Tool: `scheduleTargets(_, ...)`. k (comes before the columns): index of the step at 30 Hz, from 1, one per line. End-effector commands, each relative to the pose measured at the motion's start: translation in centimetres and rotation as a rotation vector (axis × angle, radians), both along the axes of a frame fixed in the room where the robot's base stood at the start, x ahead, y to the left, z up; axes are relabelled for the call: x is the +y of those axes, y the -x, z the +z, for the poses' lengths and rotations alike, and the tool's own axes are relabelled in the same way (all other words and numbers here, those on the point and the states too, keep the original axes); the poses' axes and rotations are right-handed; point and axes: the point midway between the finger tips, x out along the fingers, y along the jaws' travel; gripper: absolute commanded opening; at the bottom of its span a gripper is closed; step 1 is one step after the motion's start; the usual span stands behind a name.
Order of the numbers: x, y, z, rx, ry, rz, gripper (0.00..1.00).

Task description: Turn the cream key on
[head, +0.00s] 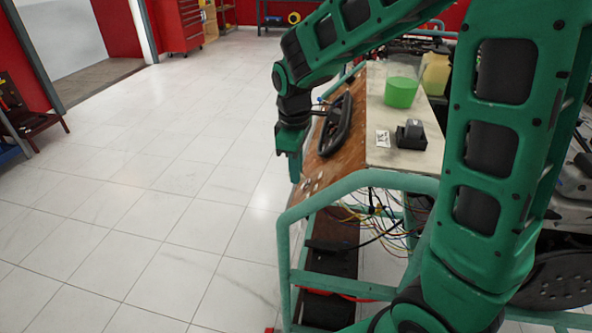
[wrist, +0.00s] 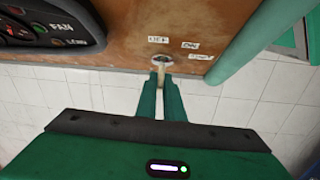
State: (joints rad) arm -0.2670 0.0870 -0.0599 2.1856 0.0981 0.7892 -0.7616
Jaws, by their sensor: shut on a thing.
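The cream key (wrist: 160,67) sits in its round metal switch on the brown wooden panel (wrist: 120,20), at the panel's lower edge in the wrist view. Only a short part of the key shows, between my fingertips and the switch. My gripper (wrist: 161,85) is shut on the key, its two green fingers pointing up at the panel. In the head view my gripper (head: 292,178) is at the left edge of the sloping panel, and the key is too small or hidden there. Small white labels (wrist: 190,45) are stuck beside the switch; their text is hard to read.
A black control block (wrist: 45,22) marked FAN is left of the key. A green frame tube (wrist: 245,40) runs close on the right. A steering wheel (head: 337,124) is on the panel, and a green container (head: 400,92) stands on top. White floor at left is clear.

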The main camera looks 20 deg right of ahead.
Motion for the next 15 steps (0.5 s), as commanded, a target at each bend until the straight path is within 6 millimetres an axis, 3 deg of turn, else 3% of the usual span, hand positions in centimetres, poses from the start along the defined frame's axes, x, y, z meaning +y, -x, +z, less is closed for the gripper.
scheduleTargets(15, 0.41, 0.49, -0.15, -0.242, 0.164, -0.260, 0.00)
